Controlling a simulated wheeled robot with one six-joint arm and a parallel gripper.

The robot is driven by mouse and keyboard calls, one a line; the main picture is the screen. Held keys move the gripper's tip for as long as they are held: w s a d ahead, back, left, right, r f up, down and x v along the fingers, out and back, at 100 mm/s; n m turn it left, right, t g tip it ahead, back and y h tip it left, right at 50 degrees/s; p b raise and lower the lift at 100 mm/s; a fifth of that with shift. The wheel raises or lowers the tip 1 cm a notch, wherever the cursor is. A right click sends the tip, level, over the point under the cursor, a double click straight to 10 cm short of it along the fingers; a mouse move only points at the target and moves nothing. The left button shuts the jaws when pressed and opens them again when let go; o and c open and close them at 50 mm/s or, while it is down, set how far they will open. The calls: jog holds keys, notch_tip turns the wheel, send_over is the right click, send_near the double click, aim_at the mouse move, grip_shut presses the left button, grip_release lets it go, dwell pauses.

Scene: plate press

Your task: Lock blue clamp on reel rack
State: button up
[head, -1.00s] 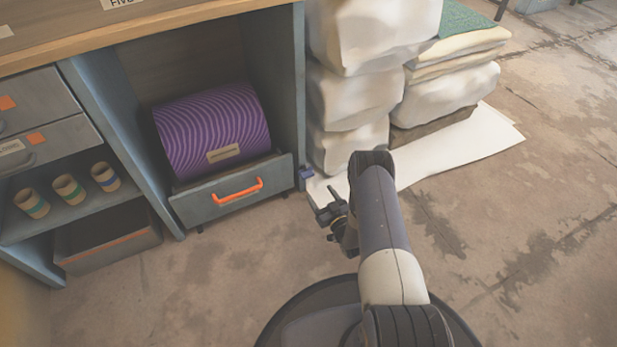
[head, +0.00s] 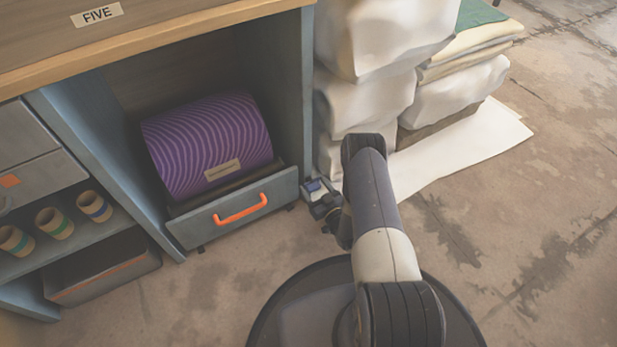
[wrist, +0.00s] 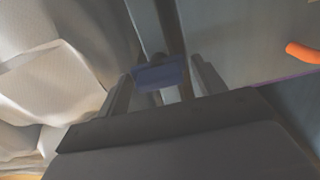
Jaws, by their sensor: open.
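The blue clamp (head: 313,184) is at the lower right corner of the reel rack, beside the drawer-like front (head: 240,212) with its orange handle (head: 240,209). A purple wavy-patterned reel (head: 207,145) lies in the rack. My gripper (head: 318,195) is at the clamp, partly hidden by my arm. In the wrist view the clamp (wrist: 158,75) shows as a dark blue block between the two fingers of my open gripper (wrist: 160,82). I cannot tell whether the fingers touch it. The clamp's far side is hidden.
White wrapped bundles (head: 370,100) are stacked close to the right of the rack. A white sheet (head: 460,150) lies under them. Striped rolls (head: 55,222) stand on a shelf at left, above a grey bin (head: 105,268). The floor in front is clear.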

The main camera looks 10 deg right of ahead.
jog(key=shift+w, duration=0.15)
jog(key=c, duration=0.9)
